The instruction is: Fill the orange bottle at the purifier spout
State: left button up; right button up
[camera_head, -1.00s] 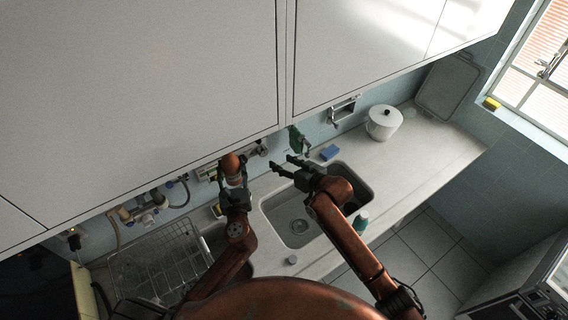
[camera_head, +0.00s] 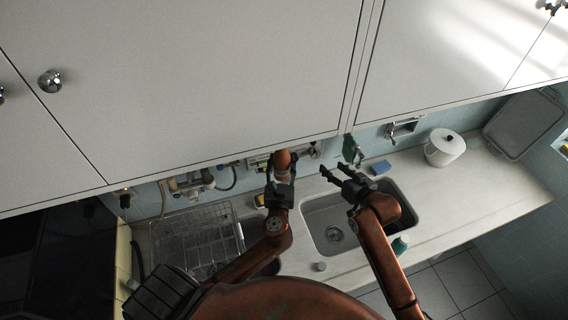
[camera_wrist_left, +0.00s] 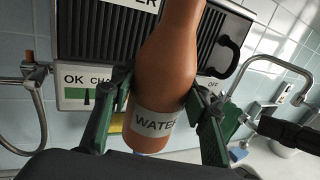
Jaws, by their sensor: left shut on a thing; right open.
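The orange bottle (camera_head: 283,160) is in my left gripper (camera_head: 281,172), below the front edge of the wall cabinets. In the left wrist view the bottle (camera_wrist_left: 168,65) carries a white "WATER" label, and the green-edged fingers close on both its sides. Its top runs out of the picture. Behind it is a dark ribbed wall unit (camera_wrist_left: 95,30) with an "OK" panel; I cannot tell whether this is the purifier. A curved metal spout (camera_wrist_left: 278,60) shows at the right. My right gripper (camera_head: 334,173) is open and empty above the sink's back left edge.
The sink (camera_head: 335,237) lies below my arms. A wire dish rack (camera_head: 195,240) stands left, a white lidded pot (camera_head: 444,148) and blue sponge (camera_head: 380,168) right. The cabinets (camera_head: 200,90) overhang the counter's back. The counter (camera_head: 495,190) is clear at right.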

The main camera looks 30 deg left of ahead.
pick_arm(q)
jog(key=s+d+p, duration=0.2)
jog(key=s+d, duration=0.4)
jog(key=d, duration=0.1)
jog(key=shift+s+d, duration=0.25)
dwell(1.5)
dwell(0.4)
